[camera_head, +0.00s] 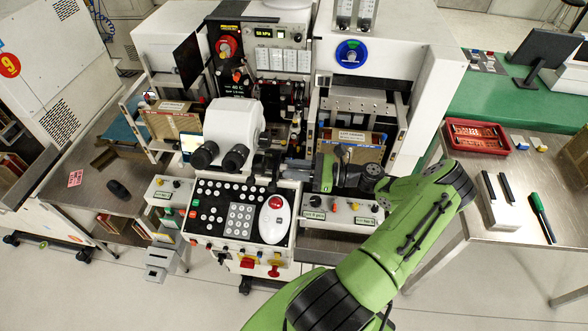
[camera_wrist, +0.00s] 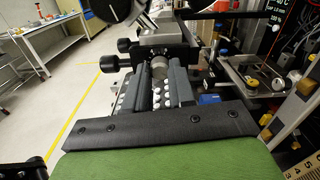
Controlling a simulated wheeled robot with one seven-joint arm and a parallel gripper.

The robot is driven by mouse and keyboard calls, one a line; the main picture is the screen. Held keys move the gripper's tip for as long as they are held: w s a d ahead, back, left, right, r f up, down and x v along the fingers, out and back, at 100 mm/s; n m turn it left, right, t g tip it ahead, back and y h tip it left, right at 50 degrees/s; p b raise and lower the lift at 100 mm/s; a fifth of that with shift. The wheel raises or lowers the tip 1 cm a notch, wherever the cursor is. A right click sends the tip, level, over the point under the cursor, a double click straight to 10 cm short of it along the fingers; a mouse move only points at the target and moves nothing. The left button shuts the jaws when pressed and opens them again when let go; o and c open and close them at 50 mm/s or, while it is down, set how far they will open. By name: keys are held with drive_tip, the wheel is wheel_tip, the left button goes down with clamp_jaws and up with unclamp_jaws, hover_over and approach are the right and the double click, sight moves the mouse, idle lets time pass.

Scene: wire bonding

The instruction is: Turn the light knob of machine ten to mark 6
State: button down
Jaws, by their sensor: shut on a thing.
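The bonding machine (camera_head: 232,128) in the middle has a white microscope head with dark eyepieces; no number ten shows on it. My gripper (camera_head: 274,168) reaches in from the right, beside the eyepieces. In the wrist view my gripper (camera_wrist: 159,76) has its two dark fingers closed around a round grey knob (camera_wrist: 158,66), touching it from both sides. The knob sits on a dark block under the microscope. Its marks and pointer cannot be read. In the head view the knob is hidden by my gripper and the machine.
A keypad panel (camera_head: 228,207) with a white mouse-like control (camera_head: 274,219) lies below my gripper. A machine with a red 9 sign (camera_head: 9,65) stands left. A side table with a red tray (camera_head: 477,136) stands right. Fixtures crowd both sides of my gripper.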

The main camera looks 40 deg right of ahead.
drive_tip(key=shift+n+b, duration=4.25)
drive_tip(key=shift+n, duration=4.65)
drive_tip(key=c, duration=0.9)
unclamp_jaws()
drive_tip(key=shift+c, duration=0.2)
drive_tip(key=v, duration=1.5)
drive_tip(key=shift+s+d, duration=0.2)
drive_tip(key=shift+s, duration=0.15)
